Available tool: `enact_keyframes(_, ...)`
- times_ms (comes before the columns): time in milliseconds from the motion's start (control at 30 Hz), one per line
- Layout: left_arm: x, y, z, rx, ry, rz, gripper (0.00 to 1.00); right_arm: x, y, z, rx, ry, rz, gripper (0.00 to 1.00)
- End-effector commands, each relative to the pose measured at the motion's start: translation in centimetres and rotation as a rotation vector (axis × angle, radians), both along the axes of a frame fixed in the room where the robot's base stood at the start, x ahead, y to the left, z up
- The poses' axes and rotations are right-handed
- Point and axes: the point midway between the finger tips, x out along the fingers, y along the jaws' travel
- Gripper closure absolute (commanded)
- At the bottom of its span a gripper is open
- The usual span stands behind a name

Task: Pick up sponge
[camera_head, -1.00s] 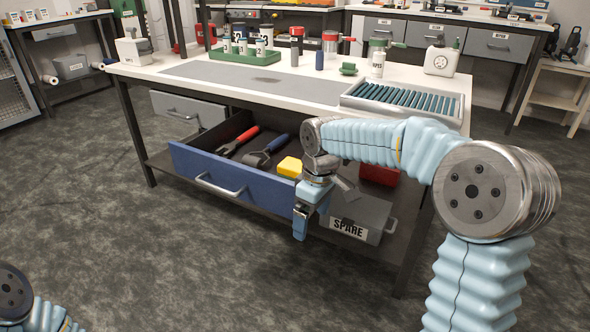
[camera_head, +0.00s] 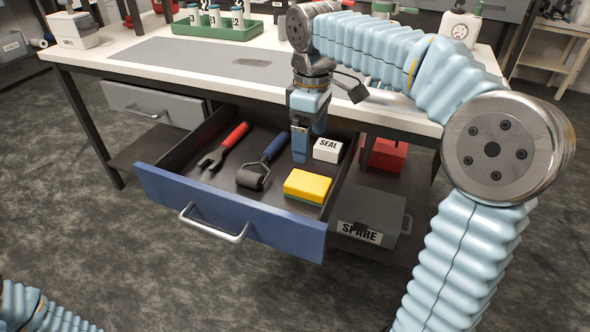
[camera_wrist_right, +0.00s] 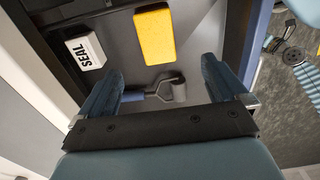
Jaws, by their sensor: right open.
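The yellow sponge (camera_head: 307,187), with a green underside, lies in the open blue-fronted drawer (camera_head: 228,214) near its front right corner. My right gripper (camera_head: 308,150) hangs over the drawer, fingers pointing down, behind the sponge and apart from it. In the right wrist view the sponge (camera_wrist_right: 154,36) shows beyond the two spread fingers (camera_wrist_right: 160,85), with nothing between them. My left arm shows only as a part at the bottom left; its gripper is out of view.
The tabletop (camera_head: 130,44) edge is behind.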

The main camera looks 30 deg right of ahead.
Motion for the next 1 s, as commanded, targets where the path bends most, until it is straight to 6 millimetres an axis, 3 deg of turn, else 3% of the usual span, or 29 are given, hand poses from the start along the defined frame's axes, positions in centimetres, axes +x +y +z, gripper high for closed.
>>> enact_keyframes(400, 0.2, 0.5, -1.7, 0.007, -0.003, 0.009, 0.58, 0.0, -0.1, -7.5, -0.001, 0.003, 0.001, 0.01)
enact_keyframes(567, 0.2, 0.6, -1.9, 0.009, -0.003, 0.010, 0.58, 0.0, -0.1, -8.7, -0.001, 0.001, 0.000, 0.01)
enact_keyframes(833, 0.3, 0.8, -2.7, 0.012, -0.006, 0.015, 0.58, 0.5, -0.4, -12.8, -0.001, 0.002, 0.000, 0.01)
enact_keyframes(1000, 0.3, 0.9, -2.8, 0.014, -0.006, 0.016, 0.58, 0.5, -0.4, -13.7, -0.001, 0.001, 0.000, 0.01)
